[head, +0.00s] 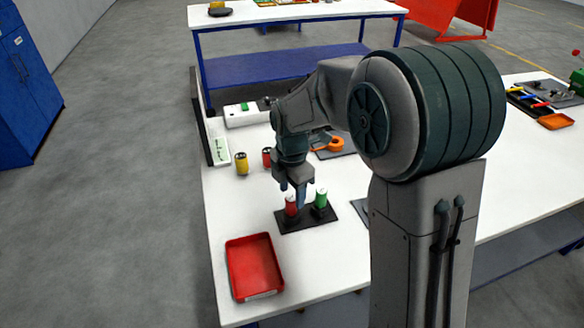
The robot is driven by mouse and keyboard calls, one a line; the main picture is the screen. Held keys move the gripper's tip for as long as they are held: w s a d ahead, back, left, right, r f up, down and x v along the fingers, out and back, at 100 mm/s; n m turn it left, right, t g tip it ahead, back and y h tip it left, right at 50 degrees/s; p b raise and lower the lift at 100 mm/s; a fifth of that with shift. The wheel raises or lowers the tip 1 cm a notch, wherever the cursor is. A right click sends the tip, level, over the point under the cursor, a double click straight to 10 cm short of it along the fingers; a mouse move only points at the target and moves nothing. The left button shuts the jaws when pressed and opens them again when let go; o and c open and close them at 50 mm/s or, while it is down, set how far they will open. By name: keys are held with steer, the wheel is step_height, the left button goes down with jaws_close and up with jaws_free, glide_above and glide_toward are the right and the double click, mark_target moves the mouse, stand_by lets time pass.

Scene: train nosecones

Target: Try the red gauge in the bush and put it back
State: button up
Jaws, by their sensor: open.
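A red gauge (291,207) stands upright in a flat black holder (294,225), at its left end. A green gauge (321,199) stands beside it in the same holder. My gripper (292,191) is open and points down at the top of the red gauge. Its fingers partly hide that top, and I cannot tell whether they touch it. A second, shorter red piece (267,157) and a yellow cylinder (242,164) stand farther back on the white table. I cannot make out for sure which thing is the bush.
A red tray (254,266) lies at the table's front left. An orange tool (333,144) lies on a grey mat behind my gripper. My arm hides much of the table's middle.

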step_height(320, 180, up, 11)
steer(key=shift+f, duration=0.15)
stand_by(0.4)
